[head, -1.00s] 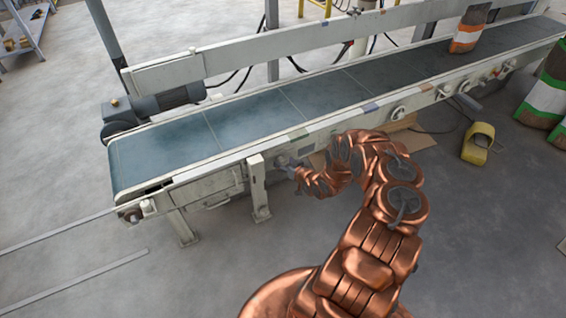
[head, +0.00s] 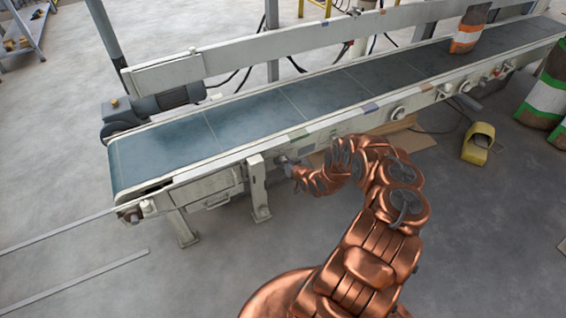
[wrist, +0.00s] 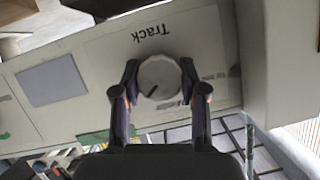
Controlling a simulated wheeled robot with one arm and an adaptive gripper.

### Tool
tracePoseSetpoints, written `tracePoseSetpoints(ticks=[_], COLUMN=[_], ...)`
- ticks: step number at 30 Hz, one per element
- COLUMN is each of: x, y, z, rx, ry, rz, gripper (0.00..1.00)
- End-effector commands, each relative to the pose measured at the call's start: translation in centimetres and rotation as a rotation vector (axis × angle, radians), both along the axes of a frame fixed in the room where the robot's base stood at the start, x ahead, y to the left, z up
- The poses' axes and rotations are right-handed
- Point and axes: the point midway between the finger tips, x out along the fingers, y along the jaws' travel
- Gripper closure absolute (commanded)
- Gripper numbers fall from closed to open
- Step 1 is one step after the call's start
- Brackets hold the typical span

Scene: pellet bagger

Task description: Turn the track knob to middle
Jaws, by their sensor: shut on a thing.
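The track knob (wrist: 158,76) is a round, pale knob with a dark pointer line, on a light panel under the word "Track", which reads upside down in the wrist view. The pointer line aims toward the lower left there. My gripper (wrist: 160,80) is shut on the knob, one finger on each side of it. In the head view my gripper (head: 287,166) is at the conveyor's front side rail, near a support leg; the knob is hardly visible there.
The conveyor belt (head: 270,110) runs along the frame above my gripper. A support leg (head: 258,188) stands just left of it. A yellow foot pedal (head: 478,142) and striped bags (head: 548,95) are to the right.

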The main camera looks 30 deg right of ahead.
Motion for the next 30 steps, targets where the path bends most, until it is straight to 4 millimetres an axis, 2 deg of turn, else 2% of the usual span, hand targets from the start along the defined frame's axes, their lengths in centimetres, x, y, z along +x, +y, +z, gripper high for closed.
tracePoseSetpoints(ticks=[1, 6, 8, 19, 30], x=[0.01, 0.01, 0.02, 0.11, 0.2], y=[0.02, 0.02, 0.03, 0.12, 0.28], z=[0.01, 0.01, 0.01, 0.02, -0.13], rx=[0.0, 0.0, 0.0, -0.054, -0.254], ry=[0.0, 0.0, 0.0, 0.003, 0.018], rz=[0.0, 0.0, 0.001, 0.003, 0.004], gripper=[0.71, 0.89, 0.93, 0.93, 0.93])
